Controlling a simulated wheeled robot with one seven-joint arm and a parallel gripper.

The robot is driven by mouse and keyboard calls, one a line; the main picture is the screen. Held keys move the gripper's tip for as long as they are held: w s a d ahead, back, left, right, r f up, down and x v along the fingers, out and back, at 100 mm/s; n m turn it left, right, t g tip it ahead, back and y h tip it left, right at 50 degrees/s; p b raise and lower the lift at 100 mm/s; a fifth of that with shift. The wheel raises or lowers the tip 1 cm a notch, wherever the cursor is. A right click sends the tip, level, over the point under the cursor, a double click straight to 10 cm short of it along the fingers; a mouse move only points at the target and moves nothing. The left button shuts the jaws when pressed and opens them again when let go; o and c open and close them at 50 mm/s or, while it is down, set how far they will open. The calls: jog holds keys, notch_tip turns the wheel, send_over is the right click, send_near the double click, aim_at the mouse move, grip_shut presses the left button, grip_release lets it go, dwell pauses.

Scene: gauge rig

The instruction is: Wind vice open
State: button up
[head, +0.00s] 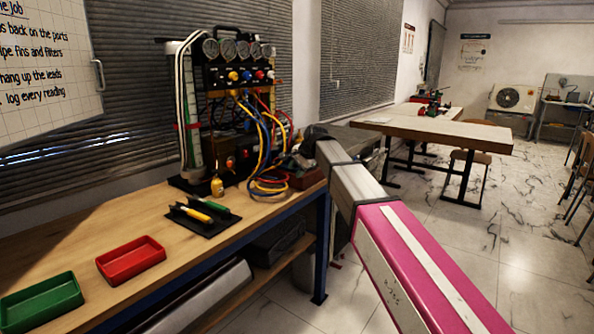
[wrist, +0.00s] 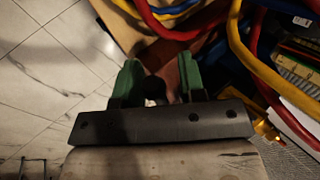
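A dark red vice (head: 304,178) sits at the near right end of the workbench, partly hidden by my arm and hoses. In the wrist view a reddish-brown part of the vice (wrist: 172,73) shows beyond the fingers. A dark round knob (wrist: 154,90), apparently on the vice's handle, lies between the green fingertips. My gripper (wrist: 160,76) is open around it, with a gap beside the right finger; contact at the left finger is unclear. In the head view the dark wrist end (head: 315,134) is over the vice, and the fingers are hidden.
A gauge rig (head: 238,75) with looping hoses (head: 268,150) stands just left of the vice. The bench (head: 165,215) also holds a red tray (head: 131,260), a green tray (head: 40,303) and a black mat (head: 200,222) with probes. Open tiled floor lies right.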

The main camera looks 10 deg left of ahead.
grip_shut()
jog(key=shift+s+f+n+t, duration=0.15)
jog(key=shift+f+n+t, duration=0.15)
jog(key=shift+f+t, duration=0.6)
jog(key=f, duration=0.1)
jog(key=f+t+h, duration=0.1)
jog(key=shift+w+d+f+n, duration=0.1)
jog(key=shift+w+f+n, duration=0.1)
jog(key=shift+f+n, duration=0.15)
jog(key=shift+w+f+n+t+h, duration=0.2)
jog(key=shift+w+f+t, duration=0.1)
jog(key=shift+f+t, duration=0.4)
jog(key=shift+w+f+n+t+h, duration=0.15)
jog(key=shift+w+f+t, duration=0.15)
jog(key=shift+f+t, duration=0.35)
